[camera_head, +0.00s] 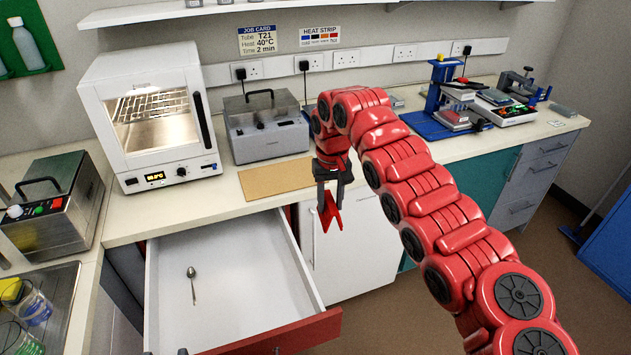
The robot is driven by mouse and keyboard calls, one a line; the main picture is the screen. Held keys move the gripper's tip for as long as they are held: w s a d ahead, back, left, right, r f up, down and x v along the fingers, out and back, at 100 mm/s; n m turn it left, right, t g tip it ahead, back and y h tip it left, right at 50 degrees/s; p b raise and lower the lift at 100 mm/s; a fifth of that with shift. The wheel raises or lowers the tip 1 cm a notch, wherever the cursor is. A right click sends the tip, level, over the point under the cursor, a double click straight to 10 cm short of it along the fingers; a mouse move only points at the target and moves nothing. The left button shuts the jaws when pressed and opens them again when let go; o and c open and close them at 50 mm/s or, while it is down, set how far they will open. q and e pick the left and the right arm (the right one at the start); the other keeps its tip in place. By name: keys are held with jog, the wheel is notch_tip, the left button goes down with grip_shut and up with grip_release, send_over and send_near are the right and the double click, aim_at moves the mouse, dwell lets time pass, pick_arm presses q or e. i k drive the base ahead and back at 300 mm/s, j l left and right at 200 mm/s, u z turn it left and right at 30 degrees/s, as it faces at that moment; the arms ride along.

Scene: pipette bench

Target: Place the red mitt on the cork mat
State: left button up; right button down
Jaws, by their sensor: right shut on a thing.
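The red mitt (331,212) hangs from the fingers of my right gripper (332,190), which is shut on it. The mitt is small here and partly covered by the fingers. It is in the air in front of the counter, right of the open drawer. The cork mat (272,181) is a flat tan rectangle on the counter, in front of the grey lidded bath. It lies to the left of my right gripper, and its visible part is bare. My left gripper is not in view.
The open drawer (225,270) juts out below the mat and holds a spoon (192,284). A white oven (152,120) stands left of the mat, and the grey bath (265,125) stands behind it. A blue stand (440,95) is farther right.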

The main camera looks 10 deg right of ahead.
aim_at(283, 181)
jog(key=i+l+z, duration=0.1)
jog(key=z, duration=0.3)
jog(key=i+l+z, duration=0.1)
jog(key=z, duration=0.35)
jog(key=i+l+z, duration=0.15)
jog(key=z, duration=0.25)
jog(key=i+l, duration=0.1)
jog(key=i, duration=0.35)
jog(key=i+l+z, duration=0.15)
jog(key=i, duration=0.3)
jog(key=i+u, duration=0.15)
jog(key=u, duration=0.2)
jog(key=i+u, duration=0.15)
jog(key=u, duration=0.25)
jog(key=i+l+u, duration=0.1)
jog(key=u, duration=0.25)
